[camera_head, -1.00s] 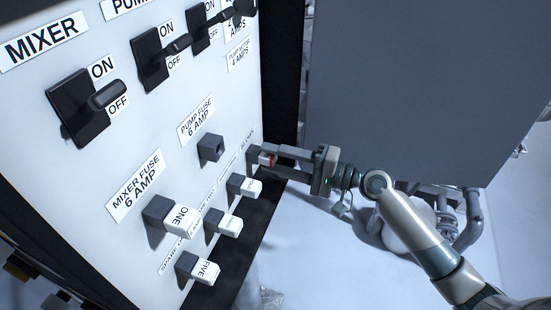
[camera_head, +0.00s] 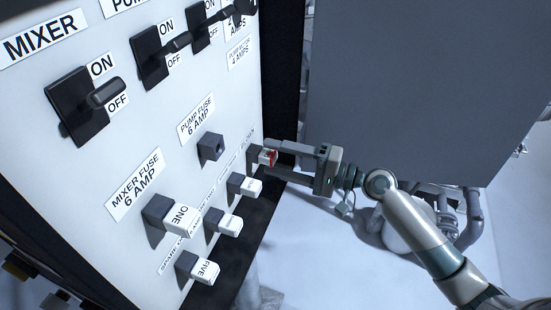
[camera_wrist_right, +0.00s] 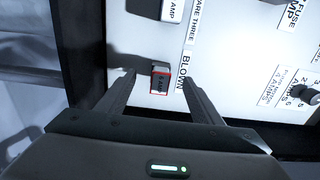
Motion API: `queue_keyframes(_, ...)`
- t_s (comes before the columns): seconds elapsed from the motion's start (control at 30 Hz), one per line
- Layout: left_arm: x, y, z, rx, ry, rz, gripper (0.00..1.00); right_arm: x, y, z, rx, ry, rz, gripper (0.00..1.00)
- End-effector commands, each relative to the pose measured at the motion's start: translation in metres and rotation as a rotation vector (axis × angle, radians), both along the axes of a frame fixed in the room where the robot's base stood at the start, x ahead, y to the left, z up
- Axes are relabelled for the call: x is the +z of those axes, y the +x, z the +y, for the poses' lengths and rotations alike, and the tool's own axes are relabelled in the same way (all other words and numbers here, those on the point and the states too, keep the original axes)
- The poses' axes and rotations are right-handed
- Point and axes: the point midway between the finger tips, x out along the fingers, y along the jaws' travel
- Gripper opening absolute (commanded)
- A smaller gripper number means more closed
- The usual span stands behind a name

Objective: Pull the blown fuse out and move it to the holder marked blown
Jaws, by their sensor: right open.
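The blown fuse, white with a red edge (camera_head: 268,157), sits in the holder at the panel's lower right. In the right wrist view the fuse (camera_wrist_right: 160,83) is beside the label BLOWN (camera_wrist_right: 185,72). My right gripper (camera_head: 272,160) is open, its fingers on either side of the fuse and apart from it; in the wrist view its fingertips (camera_wrist_right: 158,76) flank it. The pump fuse holder (camera_head: 211,148) is empty, with a dark socket showing. The mixer fuse (camera_head: 178,219) sits in its own holder. My left gripper is not in view.
Spare fuses stand in a row below: one (camera_head: 246,186), another (camera_head: 225,222) and a third (camera_head: 199,268). Switches with protruding levers (camera_head: 85,103) line the upper panel. A large grey surface (camera_head: 420,90) stands to the right of the panel.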

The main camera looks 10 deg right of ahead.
Motion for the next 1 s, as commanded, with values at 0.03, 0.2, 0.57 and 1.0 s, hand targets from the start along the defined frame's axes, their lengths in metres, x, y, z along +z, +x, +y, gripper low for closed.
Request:
queue_keyframes(0.03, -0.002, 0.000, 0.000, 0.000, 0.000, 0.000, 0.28, -0.001, -0.001, -0.002, 0.000, -0.001, 0.001, 0.60)
queue_keyframes(0.2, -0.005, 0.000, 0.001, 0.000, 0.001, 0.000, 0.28, -0.002, -0.005, -0.008, 0.000, 0.000, 0.002, 0.60)
queue_keyframes(0.57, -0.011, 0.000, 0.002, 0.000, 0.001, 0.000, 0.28, -0.001, -0.014, -0.020, 0.001, -0.001, 0.001, 0.60)
queue_keyframes(1.0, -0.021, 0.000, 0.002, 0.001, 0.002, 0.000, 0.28, -0.002, -0.024, -0.035, 0.000, 0.001, 0.001, 0.60)
